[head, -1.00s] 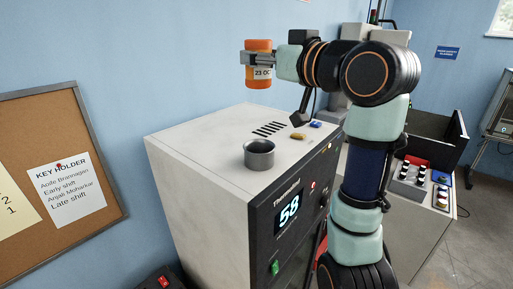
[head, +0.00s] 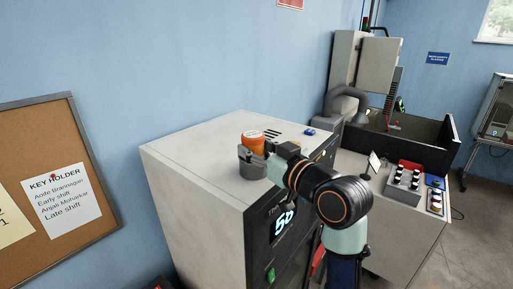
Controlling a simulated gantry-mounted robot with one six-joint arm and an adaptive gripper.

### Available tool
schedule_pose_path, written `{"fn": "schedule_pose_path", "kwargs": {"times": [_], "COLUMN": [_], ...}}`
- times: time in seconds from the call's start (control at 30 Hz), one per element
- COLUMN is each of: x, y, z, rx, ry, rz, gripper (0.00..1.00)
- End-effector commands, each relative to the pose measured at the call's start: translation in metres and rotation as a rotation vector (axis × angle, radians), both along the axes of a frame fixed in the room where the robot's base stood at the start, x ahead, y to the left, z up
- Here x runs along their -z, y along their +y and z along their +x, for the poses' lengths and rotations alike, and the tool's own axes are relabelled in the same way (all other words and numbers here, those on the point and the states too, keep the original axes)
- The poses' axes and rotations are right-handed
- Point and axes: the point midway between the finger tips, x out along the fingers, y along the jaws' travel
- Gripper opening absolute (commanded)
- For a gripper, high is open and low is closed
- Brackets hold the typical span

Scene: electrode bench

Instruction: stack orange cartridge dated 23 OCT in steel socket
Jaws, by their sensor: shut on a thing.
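The orange cartridge (head: 253,139) is upright, with its pale-marked top showing; its date label is not visible now. My gripper (head: 252,150) is shut on it from the right. The steel socket (head: 252,171) is a grey round cup on top of the white cabinet. The cartridge is over the socket, with its lower part hidden by my gripper and the socket. I cannot tell whether it is seated or how deep it reaches.
The white cabinet (head: 195,151) has a dark front panel with a lit number, partly hidden by my arm. A blue block (head: 310,131) lies at its back right. Cabinet top left of the socket is clear.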

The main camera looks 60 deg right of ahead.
Motion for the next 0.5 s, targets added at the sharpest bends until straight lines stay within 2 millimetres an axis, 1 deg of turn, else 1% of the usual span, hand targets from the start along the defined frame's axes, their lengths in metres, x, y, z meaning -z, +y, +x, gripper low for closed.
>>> {"fn": "schedule_pose_path", "kwargs": {"times": [0.07, 0.1, 0.23, 0.27, 0.5], "x": [-0.0004, 0.0001, -0.0003, -0.0004, -0.0007], "y": [-0.0001, -0.0002, -0.0001, -0.0001, -0.0001], "z": [0.0004, 0.0004, 0.0004, 0.0004, 0.0002], "rx": [0.000, 0.000, 0.000, 0.000, 0.000], "ry": [0.000, 0.001, 0.000, 0.000, 0.000], "rz": [0.000, 0.000, 0.000, 0.000, 0.000], "gripper": [0.09, 0.54, 0.76, 0.77, 0.77]}}
